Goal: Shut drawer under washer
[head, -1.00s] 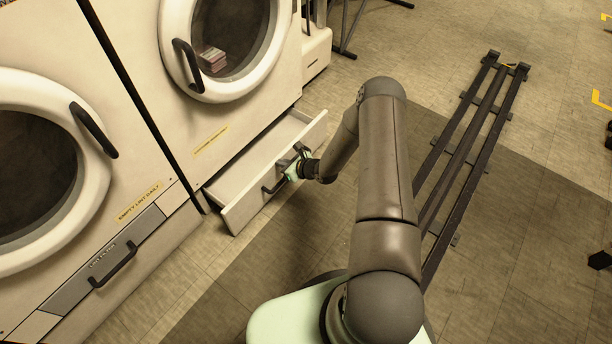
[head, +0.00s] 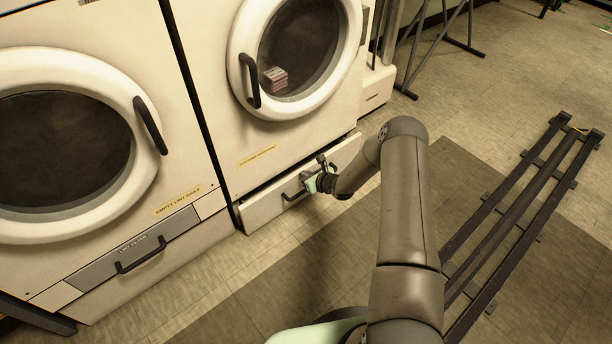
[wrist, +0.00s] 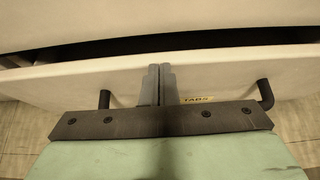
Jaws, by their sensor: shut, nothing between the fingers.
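The drawer (head: 262,209) sits low under the right-hand machine (head: 222,120). It is nearly in, with a narrow dark gap along its top edge. In the wrist view the drawer front (wrist: 60,85) spans the picture, with the dark gap above it. My gripper (head: 312,183) is at the drawer front, beside its dark handle (head: 290,196). In the wrist view my gripper's fingers (wrist: 158,84) are together and against or very close to the front, between the two ends of the handle (wrist: 265,95). A label reading "TABS" is partly hidden by the fingers.
A second machine (head: 65,140) with a grey lint filter panel (head: 140,250) stands to the left. A floor rail (head: 520,205) runs at the right. A dark metal stand (head: 440,40) is behind. The floor before the drawer is clear.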

